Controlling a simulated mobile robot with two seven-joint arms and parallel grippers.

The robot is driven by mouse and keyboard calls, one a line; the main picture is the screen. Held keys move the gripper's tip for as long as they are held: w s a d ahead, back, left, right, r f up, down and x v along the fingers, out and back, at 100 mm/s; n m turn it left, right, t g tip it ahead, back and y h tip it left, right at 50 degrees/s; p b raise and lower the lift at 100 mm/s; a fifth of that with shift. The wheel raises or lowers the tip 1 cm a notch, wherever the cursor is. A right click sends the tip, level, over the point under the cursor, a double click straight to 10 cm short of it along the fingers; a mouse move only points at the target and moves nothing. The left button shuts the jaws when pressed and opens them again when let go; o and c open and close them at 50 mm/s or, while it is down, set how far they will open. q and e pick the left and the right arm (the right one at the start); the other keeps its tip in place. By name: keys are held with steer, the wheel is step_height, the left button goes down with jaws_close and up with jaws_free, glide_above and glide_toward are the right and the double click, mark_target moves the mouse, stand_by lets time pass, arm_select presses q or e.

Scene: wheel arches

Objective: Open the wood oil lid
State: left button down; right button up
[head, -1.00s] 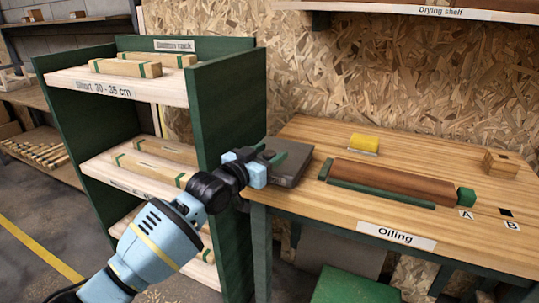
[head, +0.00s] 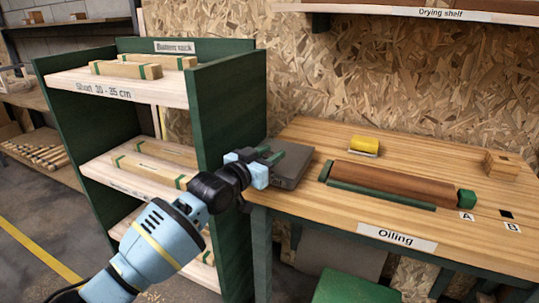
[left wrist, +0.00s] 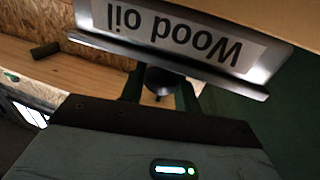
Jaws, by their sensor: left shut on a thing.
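The wood oil container shows in the left wrist view as a grey metal body with an upside-down "Wood oil" label (left wrist: 180,32). Its lid (head: 292,170) is a flat dark grey plate at the left end of the oiling table in the head view. My left gripper (head: 273,156) is at the lid's left front edge. My right gripper is not in view.
The oiling table (head: 330,215) holds a brown wooden roll (head: 395,184), a green strip, a yellow block (head: 365,145) and a small wooden block (head: 501,163). A green box (head: 350,288) is below the table.

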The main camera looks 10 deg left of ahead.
arm_select(q)
steer(key=shift+w+r+p, duration=0.15)
steer(key=shift+r+p, duration=0.55)
steer(key=shift+p, duration=0.1)
steer(key=r+p, duration=0.1)
steer(key=r+g+p, duration=0.1)
steer(key=w+r+g+y+p, duration=0.1)
steer(key=p, duration=0.1)
steer(key=shift+d+n, duration=0.25)
steer(key=shift+n, duration=0.05)
steer(key=shift+w+r+g+y+p, duration=0.25)
steer(key=shift+r+g+y+p, duration=0.05)
steer(key=shift+r+g+p, duration=0.1)
steer(key=shift+w+d+r+g, duration=0.15)
steer(key=shift+w+r+g, duration=0.15)
steer(key=shift+g, duration=0.1)
steer(key=shift+w+d+r, duration=0.1)
steer(key=shift+w, duration=0.1)
steer(key=shift+w+d+r+b, duration=0.25)
steer(key=shift+w+r+b, duration=0.1)
steer(key=shift+w+r, duration=0.8)
steer(key=shift+s+r, duration=0.1)
steer(key=shift+s, duration=0.05)
